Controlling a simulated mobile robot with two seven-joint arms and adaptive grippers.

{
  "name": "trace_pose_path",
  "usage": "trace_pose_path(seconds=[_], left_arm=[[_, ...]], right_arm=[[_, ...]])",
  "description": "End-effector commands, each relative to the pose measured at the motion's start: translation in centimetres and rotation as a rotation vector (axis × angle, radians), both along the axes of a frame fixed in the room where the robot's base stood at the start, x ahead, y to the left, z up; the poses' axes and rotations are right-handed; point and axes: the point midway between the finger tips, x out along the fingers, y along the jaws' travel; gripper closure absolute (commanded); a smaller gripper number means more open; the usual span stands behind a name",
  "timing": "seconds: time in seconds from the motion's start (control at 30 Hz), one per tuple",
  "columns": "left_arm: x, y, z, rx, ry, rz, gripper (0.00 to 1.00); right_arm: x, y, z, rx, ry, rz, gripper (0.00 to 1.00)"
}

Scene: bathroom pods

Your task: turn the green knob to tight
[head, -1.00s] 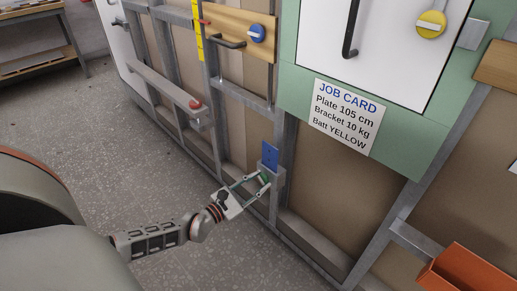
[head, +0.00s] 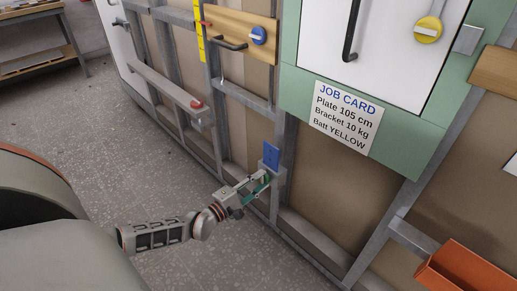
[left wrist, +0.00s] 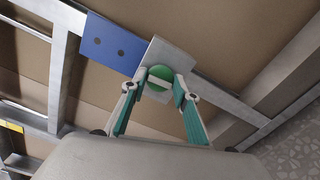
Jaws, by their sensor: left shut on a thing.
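The green knob (left wrist: 161,74) is round with a pale bar across its face, set on a grey metal plate (left wrist: 170,53) beside a blue plate (left wrist: 113,45). In the left wrist view my left gripper (left wrist: 160,84) has one finger on each side of the knob and is shut on it. In the head view my left gripper (head: 262,182) reaches the post just below the blue plate (head: 271,156), and it mostly hides the knob. Any tight mark is not readable. My right gripper is not in view.
Grey metal studs and rails frame the wall around the knob. A job card (head: 345,117) hangs on the green panel (head: 300,70) above right. An orange bin (head: 462,268) is at the lower right. The grey floor (head: 110,150) at left is clear.

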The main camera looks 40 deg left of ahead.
Motion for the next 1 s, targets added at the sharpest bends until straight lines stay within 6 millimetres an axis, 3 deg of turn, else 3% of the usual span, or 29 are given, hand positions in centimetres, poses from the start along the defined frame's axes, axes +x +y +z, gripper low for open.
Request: trace_pose_path(seconds=[0.73, 0.77, 0.8, 0.83, 1.0], left_arm=[[-0.02, -0.07, -0.01, 0.093, -0.008, -0.001, 0.92], [-0.02, -0.07, -0.01, 0.092, -0.007, -0.001, 0.68], [-0.02, -0.08, -0.02, 0.092, -0.007, -0.001, 0.57], [-0.02, -0.07, -0.01, 0.092, -0.007, -0.001, 0.54], [-0.01, -0.05, -0.02, 0.091, -0.007, -0.001, 0.54]], right_arm=[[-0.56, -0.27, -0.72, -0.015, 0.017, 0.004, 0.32], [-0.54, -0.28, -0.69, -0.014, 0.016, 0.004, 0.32], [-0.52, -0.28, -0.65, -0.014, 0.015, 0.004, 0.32], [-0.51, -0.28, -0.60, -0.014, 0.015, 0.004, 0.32], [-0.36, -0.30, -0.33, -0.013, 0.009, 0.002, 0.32]])
